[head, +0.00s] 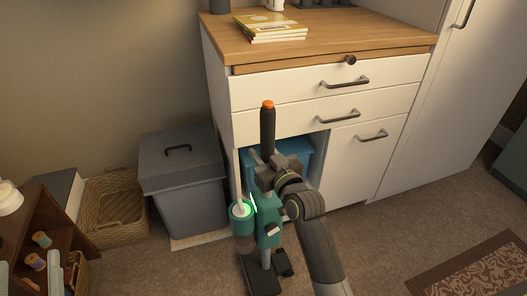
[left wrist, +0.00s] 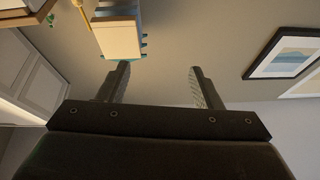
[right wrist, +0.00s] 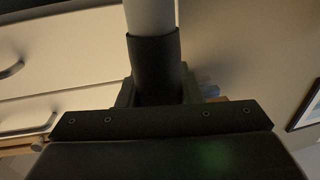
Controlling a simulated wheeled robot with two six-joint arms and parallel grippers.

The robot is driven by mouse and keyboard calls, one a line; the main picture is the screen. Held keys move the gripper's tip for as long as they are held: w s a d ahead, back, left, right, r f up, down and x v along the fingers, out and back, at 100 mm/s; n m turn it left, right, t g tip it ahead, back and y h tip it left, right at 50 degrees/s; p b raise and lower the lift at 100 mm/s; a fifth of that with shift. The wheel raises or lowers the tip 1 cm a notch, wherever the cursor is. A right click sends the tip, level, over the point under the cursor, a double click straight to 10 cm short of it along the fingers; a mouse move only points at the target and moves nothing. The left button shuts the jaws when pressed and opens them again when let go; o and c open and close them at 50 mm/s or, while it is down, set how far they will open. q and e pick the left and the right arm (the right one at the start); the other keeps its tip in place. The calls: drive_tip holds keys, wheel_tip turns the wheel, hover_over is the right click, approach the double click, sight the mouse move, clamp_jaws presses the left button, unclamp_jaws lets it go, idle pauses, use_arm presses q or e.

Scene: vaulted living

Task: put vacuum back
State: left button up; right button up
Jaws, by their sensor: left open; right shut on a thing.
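The vacuum (head: 266,222) is a teal upright stick with a dark handle, an orange tip and a dark floor head, standing about upright before the cabinet's open niche. My right gripper (head: 267,168) is shut on its dark upper shaft, below the orange tip. In the right wrist view the shaft (right wrist: 153,62) fills the space between the fingers, which it partly hides. My left gripper (left wrist: 160,84) is open and empty in the left wrist view, facing wall and shelving; it is outside the head view.
A white cabinet (head: 285,92) with a wooden top has a niche holding a blue bin (head: 293,147), partly hidden by my arm. A grey lidded bin (head: 183,185), a wicker basket (head: 116,205) and a brown shelf (head: 60,222) stand left. Carpet at right is mostly clear, with a patterned rug (head: 475,268).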

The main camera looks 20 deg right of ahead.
use_arm(q)
drive_tip(key=shift+s+d+r+m+t, duration=0.3)
drive_tip(key=shift+r+t, duration=0.3)
drive_tip(key=shift+r, duration=0.25)
drive_tip(key=shift+s+d+r+m+t, duration=0.1)
drive_tip(key=shift+s+r+m+t, duration=0.1)
drive_tip(key=shift+s+r+t, duration=0.35)
use_arm(e)
drive_tip(key=shift+f, duration=0.35)
use_arm(q)
drive_tip(key=shift+r+h, duration=0.4)
use_arm(e)
drive_tip(key=o, duration=0.7)
drive_tip(key=shift+f, duration=0.35)
drive_tip(key=o, duration=0.4)
drive_tip(key=shift+r, duration=0.1)
drive_tip(key=shift+o, duration=0.2)
